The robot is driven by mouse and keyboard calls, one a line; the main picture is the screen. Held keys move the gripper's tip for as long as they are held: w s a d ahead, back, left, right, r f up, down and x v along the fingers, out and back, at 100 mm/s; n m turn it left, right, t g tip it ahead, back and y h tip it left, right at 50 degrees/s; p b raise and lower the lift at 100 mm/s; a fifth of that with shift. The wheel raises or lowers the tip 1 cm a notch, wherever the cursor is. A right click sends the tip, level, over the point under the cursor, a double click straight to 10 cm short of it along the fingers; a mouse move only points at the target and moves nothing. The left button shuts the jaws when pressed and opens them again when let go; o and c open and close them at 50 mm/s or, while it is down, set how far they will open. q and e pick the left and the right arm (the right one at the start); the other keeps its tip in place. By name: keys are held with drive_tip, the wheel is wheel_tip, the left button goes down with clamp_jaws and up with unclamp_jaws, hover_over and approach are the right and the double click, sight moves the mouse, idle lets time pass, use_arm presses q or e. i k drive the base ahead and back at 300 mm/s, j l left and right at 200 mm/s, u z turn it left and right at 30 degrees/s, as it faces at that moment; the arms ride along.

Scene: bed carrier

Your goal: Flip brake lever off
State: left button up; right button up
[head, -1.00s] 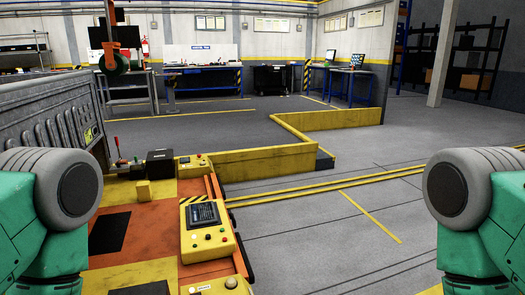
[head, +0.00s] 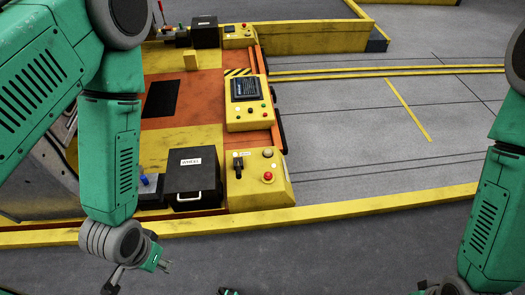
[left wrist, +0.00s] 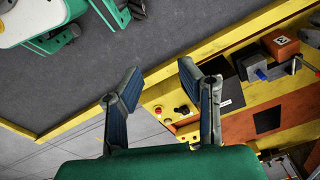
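A small dark lever (head: 238,166) stands on the yellow control panel (head: 275,190) at the cart's near right corner, beside a red button (head: 268,176). Its label is too small to read, so I cannot tell whether it is the brake lever. A blue-knobbed control (head: 145,181) sits left of a black box. My left gripper (head: 138,272) hangs over the floor in front of the cart, apart from the levers. In the left wrist view its two fingers (left wrist: 160,82) are spread and empty. My right arm is at the right edge; its gripper is mostly cut off at the bottom.
A black box (head: 195,178) with a white label and handle stands near the front of the cart. A second yellow panel with a screen (head: 247,89) is behind. A red-handled lever (head: 161,12) is at the far end. A low yellow barrier (head: 360,206) crosses before the cart.

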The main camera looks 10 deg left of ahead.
sight(238, 170)
drive_tip(key=i+l, duration=0.35)
drive_tip(key=i, duration=0.15)
drive_tip(key=i+l, duration=0.3)
drive_tip(key=i, duration=0.15)
